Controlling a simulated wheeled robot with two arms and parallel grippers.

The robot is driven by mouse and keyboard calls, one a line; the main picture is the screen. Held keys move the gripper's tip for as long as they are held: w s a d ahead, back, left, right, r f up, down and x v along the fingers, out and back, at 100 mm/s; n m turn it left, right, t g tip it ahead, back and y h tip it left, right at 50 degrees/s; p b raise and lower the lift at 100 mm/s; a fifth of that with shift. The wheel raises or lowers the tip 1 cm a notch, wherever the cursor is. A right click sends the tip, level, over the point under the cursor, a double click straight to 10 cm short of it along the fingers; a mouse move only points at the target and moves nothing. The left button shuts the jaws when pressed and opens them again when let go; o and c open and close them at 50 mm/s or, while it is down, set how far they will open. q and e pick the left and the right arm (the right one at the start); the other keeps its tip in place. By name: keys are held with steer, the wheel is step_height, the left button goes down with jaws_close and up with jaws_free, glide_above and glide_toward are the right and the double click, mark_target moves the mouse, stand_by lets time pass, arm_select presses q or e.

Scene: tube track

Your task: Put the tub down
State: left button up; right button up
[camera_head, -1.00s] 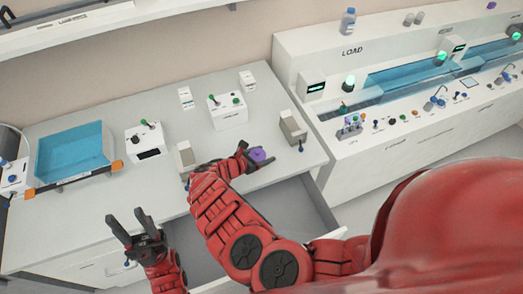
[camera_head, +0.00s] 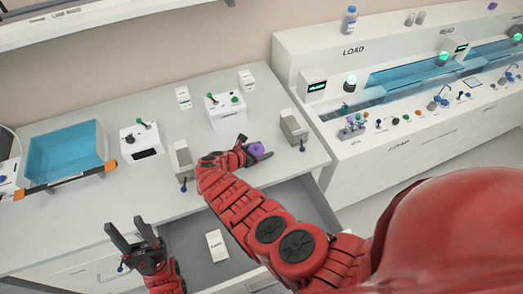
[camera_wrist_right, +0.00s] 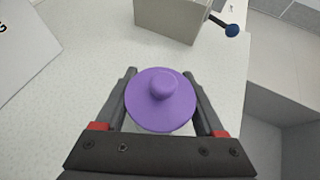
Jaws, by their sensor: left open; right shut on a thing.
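The tub has a round purple lid with a knob, seen from above in the right wrist view (camera_wrist_right: 161,97). In the head view the tub (camera_head: 257,149) is small and purple over the counter's front right part. My right gripper (camera_head: 250,151) is shut on the tub, with one finger on each side of it in the right wrist view. The tub's lower part is hidden under its lid, so I cannot tell whether it touches the counter. My left gripper (camera_head: 136,231) is open and empty, in front of the counter's front edge.
A grey block with a blue-knobbed lever (camera_head: 294,127) stands just beyond the tub; a similar block (camera_head: 183,158) is to the left. An open drawer (camera_head: 195,236) below holds a white box (camera_head: 217,245). The counter (camera_head: 222,142) between the blocks is mostly clear.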

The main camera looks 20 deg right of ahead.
mark_target(253, 151)
steer(key=shift+f, duration=0.2)
steer(key=o, duration=1.3)
steer(key=shift+o, duration=0.2)
steer(key=shift+r, duration=0.25)
steer(key=p+v, duration=0.3)
steer(key=v, duration=0.3)
steer(key=shift+a+r+p, duration=0.15)
steer(key=shift+r+p, duration=0.15)
steer(key=shift+p, duration=0.1)
steer(key=v, duration=0.4)
steer(key=shift+s+a+f+p, duration=0.1)
steer(key=shift+a+f+p, duration=0.1)
steer(key=shift+p, duration=0.15)
steer(key=shift+s+a+r, duration=0.2)
steer(key=shift+a+r, duration=0.1)
steer(key=shift+a, duration=0.2)
steer(key=shift+s+f, duration=0.1)
